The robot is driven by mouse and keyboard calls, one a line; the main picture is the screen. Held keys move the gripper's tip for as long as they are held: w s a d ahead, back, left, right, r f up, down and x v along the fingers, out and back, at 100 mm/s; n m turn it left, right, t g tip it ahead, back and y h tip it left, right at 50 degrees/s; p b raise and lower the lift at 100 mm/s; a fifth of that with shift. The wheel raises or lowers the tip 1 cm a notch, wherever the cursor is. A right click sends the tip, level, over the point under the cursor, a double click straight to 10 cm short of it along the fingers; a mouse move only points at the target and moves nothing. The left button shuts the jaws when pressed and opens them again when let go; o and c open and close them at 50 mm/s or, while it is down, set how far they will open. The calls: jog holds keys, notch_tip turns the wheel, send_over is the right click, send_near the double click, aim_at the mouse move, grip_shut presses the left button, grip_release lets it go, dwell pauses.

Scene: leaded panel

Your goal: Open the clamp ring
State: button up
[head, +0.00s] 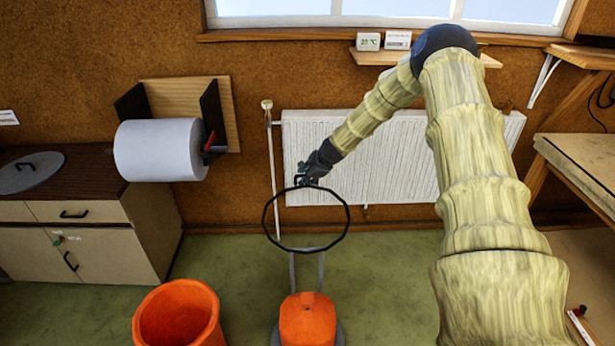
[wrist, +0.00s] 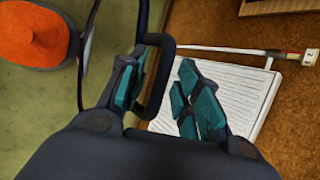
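The clamp ring (head: 348,225) is a thin black hoop below my gripper in the head view. A dark squared loop (wrist: 161,82) stands beside the band, between my fingers. My gripper (head: 301,180) is at the hoop's top edge. In the wrist view my gripper (wrist: 160,90) has its teal pads apart. The loop is close against the left finger, with a narrow gap to the right one. Contact is unclear.
An orange machine (head: 307,320) stands on the floor below the hoop, with an orange bin (head: 180,315) to its left. A white radiator (head: 400,160) is on the wall behind. A paper roll (head: 158,150) and a cabinet (head: 90,255) are at left, a bench (head: 585,165) at right.

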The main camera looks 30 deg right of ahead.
jog(key=shift+r, duration=0.1)
jog(key=v, duration=1.1)
jog(key=shift+s+r, duration=0.3)
dwell(0.5)
jog(key=s+a+f+n+g+h+b, duration=0.15)
jog(key=s+a+f+n, duration=0.35)
jog(key=s+a+f, duration=0.6)
jog(key=s+a+f+n+g+b, duration=0.1)
jog(key=s+a+f+n+g, duration=0.2)
jog(key=s+a+f+n, duration=0.7)
jog(key=s+a+f+n+g+b, duration=0.1)
jog(key=s+a+f, duration=0.3)
jog(key=s, duration=0.5)
jog(key=s+a+f+n+g+b, duration=0.1)
jog(key=s+a+f+n, duration=0.3)
jog(key=s, duration=0.6)
jog(key=s+a+f+n+g+b, duration=0.1)
jog(key=s+a+f, duration=0.3)
jog(key=s, duration=0.6)
jog(key=shift+s+a+f+n, duration=0.3)
jog(key=shift+f+n, duration=0.4)
jog(key=shift+n, duration=0.2)
